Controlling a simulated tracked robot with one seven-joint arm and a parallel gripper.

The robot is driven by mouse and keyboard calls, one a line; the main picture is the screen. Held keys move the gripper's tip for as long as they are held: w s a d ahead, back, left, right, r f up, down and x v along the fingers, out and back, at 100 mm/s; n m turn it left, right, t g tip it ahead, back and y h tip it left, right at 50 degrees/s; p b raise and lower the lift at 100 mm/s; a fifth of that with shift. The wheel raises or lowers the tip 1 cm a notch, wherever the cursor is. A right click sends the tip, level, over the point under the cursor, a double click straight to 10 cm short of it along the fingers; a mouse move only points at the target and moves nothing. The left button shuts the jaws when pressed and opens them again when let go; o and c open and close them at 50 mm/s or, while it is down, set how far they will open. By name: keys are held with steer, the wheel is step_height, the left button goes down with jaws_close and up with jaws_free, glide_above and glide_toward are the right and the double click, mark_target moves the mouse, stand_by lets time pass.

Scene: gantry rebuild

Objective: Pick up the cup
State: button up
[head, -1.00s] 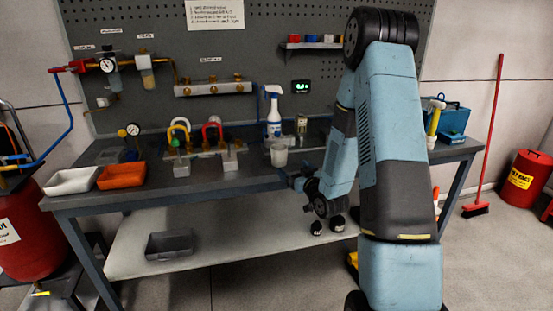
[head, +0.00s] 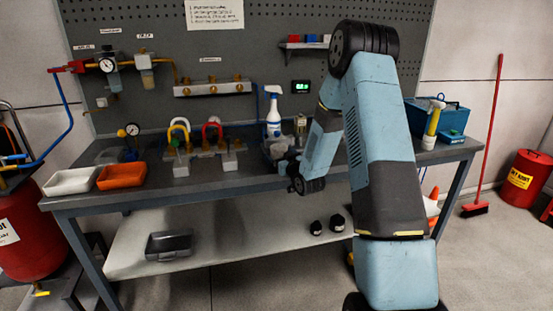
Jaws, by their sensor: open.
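The cup (head: 279,149) is small and pale grey. It stands near the front of the grey workbench, in front of the white spray bottle, and its lower part is hidden by my gripper. My gripper (head: 284,165) is at the cup, in front of it in this view. Its jaws are open, but they are small and dark, and I cannot tell whether they are around the cup or only beside it.
A white spray bottle (head: 273,115) with a blue label stands behind the cup. A blue toolbox (head: 452,119) stands at the right end of the workbench (head: 235,181).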

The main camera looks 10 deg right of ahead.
steer(key=shift+w+a, duration=0.1)
steer(key=shift+w, duration=0.1)
steer(key=shift+c, duration=0.5)
steer(key=c, duration=1)
steer(key=shift+o, duration=0.2)
steer(key=shift+r, duration=0.15)
